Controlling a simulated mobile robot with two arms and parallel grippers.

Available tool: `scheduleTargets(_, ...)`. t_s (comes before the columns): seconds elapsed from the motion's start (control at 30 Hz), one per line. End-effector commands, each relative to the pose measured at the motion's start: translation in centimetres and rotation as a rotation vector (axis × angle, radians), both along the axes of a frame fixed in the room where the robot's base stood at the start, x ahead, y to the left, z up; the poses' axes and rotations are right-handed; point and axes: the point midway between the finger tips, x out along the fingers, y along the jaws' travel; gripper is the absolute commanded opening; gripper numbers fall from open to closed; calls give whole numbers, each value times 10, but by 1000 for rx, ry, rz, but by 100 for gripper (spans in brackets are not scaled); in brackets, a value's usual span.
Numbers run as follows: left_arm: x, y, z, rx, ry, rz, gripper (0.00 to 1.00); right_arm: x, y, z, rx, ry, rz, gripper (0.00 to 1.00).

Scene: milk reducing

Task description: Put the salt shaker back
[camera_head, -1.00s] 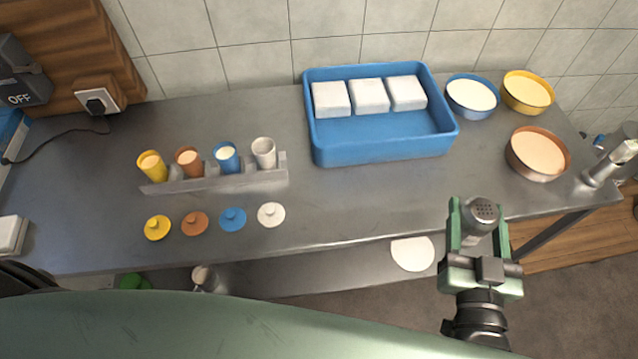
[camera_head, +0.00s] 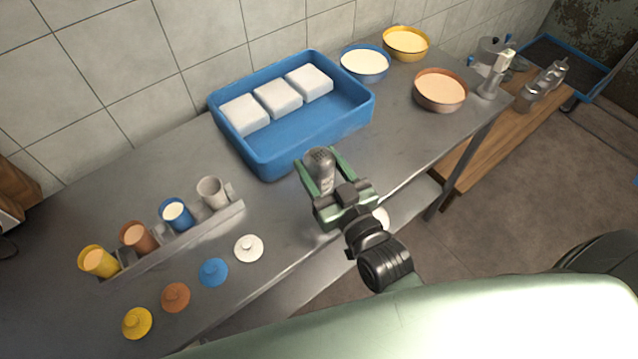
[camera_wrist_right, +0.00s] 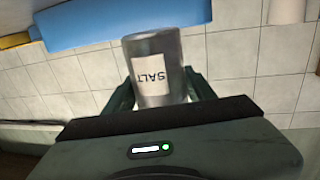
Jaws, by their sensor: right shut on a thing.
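The salt shaker (camera_head: 321,172) is a grey metal cylinder with a perforated top. My right gripper (camera_head: 323,175) is shut on it and holds it near the front edge of the metal table, in front of the blue tray. In the right wrist view the shaker (camera_wrist_right: 156,68) stands between the fingers of the gripper (camera_wrist_right: 158,88), and its white label reads SALT upside down. My left gripper is in neither view.
The blue tray (camera_head: 300,139) holds three white blocks. A rack (camera_head: 180,243) with several cups and loose lids is at left. Bowls (camera_head: 440,91) stand at the back right. A wooden bench (camera_head: 500,125) with metal pots and shakers (camera_head: 543,82) lies beyond the table.

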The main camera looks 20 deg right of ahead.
Motion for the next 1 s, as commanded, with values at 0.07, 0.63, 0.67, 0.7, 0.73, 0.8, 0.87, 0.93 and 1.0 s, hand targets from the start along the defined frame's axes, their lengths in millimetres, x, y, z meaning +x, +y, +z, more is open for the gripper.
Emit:
scheduleTargets(0.07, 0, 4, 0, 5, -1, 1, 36, 0, 0, -16, -1, 0, 0, 2)
scheduleTargets(0.63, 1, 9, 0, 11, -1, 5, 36, 0, 0, -72, 1, -4, 0, 2)
scheduleTargets(0.67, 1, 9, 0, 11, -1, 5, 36, 0, 0, -72, 1, -5, 0, 2)
scheduleTargets(0.7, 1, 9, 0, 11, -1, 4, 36, 0, 0, -72, 1, -5, 0, 2)
scheduleTargets(0.73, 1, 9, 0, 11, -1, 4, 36, 0, 0, -72, 1, -5, 0, 2)
scheduleTargets(0.8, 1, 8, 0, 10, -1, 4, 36, 0, 0, -72, 1, -4, 0, 2)
scheduleTargets(0.87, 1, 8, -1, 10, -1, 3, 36, 0, 0, -73, 1, -4, 0, 2)
scheduleTargets(0.93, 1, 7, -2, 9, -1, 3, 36, 0, 0, -75, 1, -4, 0, 2)
scheduleTargets(1.0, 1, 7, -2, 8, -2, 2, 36, 0, 0, -76, 0, -2, 0, 66)
